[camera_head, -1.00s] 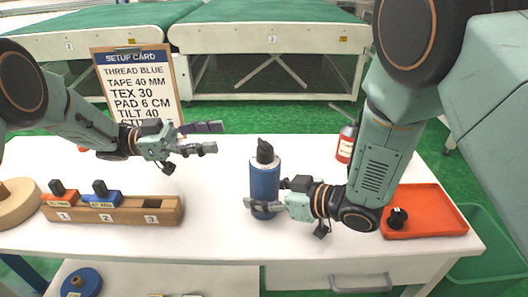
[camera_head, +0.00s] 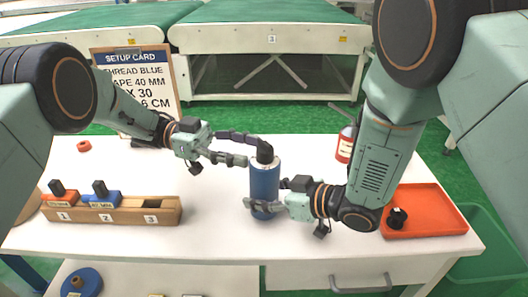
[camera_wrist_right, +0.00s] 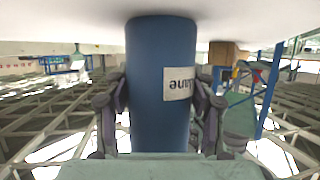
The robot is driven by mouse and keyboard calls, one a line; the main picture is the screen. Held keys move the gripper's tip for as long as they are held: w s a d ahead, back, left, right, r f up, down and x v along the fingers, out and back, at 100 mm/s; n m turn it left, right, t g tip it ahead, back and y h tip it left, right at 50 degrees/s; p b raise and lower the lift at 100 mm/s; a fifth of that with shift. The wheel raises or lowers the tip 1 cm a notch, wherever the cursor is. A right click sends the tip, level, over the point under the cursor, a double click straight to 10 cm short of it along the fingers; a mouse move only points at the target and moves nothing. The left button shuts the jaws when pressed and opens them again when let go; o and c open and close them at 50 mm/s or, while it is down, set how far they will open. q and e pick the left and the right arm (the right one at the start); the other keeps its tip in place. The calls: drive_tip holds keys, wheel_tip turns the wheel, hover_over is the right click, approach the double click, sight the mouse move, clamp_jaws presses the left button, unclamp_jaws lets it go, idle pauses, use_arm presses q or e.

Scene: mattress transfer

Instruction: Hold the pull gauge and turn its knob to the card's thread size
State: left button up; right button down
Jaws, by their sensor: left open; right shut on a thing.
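The pull gauge (camera_head: 264,181) is a blue upright cylinder with a black knob (camera_head: 265,152) on top. My right gripper (camera_head: 264,194) is shut around its body. In the right wrist view the blue body (camera_wrist_right: 158,90) stands between both fingers, with a white label partly readable. My left gripper (camera_head: 250,149) is open, its fingertips close to the knob's left side; contact cannot be told. The setup card (camera_head: 133,70) stands behind, partly hidden by my left arm; its "30" line still shows.
A wooden block (camera_head: 112,211) with numbered slots holds a red and a blue piece at left. An orange tray (camera_head: 436,215) holding a black knob-like piece lies at right. A red bottle (camera_head: 346,145) stands behind my right arm. A red ring (camera_head: 84,146) lies at back left.

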sight(263, 153)
use_arm(q)
drive_tip(key=x, duration=0.5)
drive_tip(key=shift+a, duration=0.1)
clamp_jaws()
idle(0.5)
